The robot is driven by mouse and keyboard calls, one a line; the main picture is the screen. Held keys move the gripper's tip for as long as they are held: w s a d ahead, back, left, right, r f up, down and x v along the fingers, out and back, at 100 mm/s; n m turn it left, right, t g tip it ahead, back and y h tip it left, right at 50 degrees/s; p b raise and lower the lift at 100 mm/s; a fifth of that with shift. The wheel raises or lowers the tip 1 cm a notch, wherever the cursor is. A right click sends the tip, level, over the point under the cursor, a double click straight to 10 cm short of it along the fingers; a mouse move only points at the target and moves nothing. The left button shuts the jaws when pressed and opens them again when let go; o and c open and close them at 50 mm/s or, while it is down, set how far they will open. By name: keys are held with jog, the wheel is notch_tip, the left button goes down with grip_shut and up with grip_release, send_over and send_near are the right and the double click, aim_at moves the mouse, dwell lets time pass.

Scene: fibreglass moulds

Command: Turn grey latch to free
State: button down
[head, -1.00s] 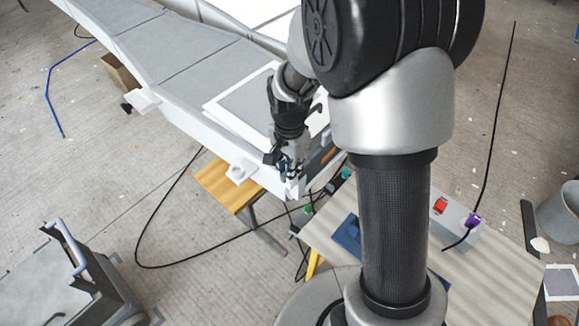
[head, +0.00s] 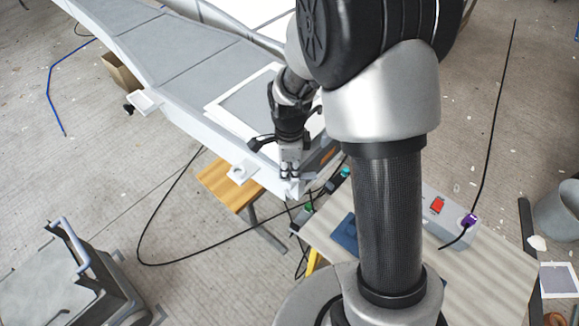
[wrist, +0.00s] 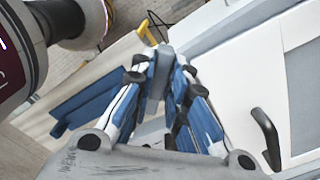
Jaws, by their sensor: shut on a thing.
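My gripper (head: 290,172) is at the near corner of the long pale mould (head: 215,115), pointing down. In the wrist view its blue-and-white fingers (wrist: 163,72) are shut on a narrow grey piece, the grey latch (wrist: 155,88). The fingers partly cover the latch, so its exact angle and its pivot are hard to tell. In the head view the gripper hides most of the latch.
A wooden stool (head: 228,185) stands below the mould edge. A table with a blue item (head: 346,234) and a grey box with a red switch (head: 437,205) is at right. Black cables hang near the corner. A grey cart (head: 75,280) stands lower left.

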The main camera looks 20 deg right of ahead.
jog(key=shift+m, duration=0.9)
jog(key=c, duration=1.8)
grip_release()
jog(key=shift+c, duration=0.2)
jog(key=shift+r, duration=0.1)
notch_tip(320, 180, up, 12)
jog(key=shift+c, duration=0.2)
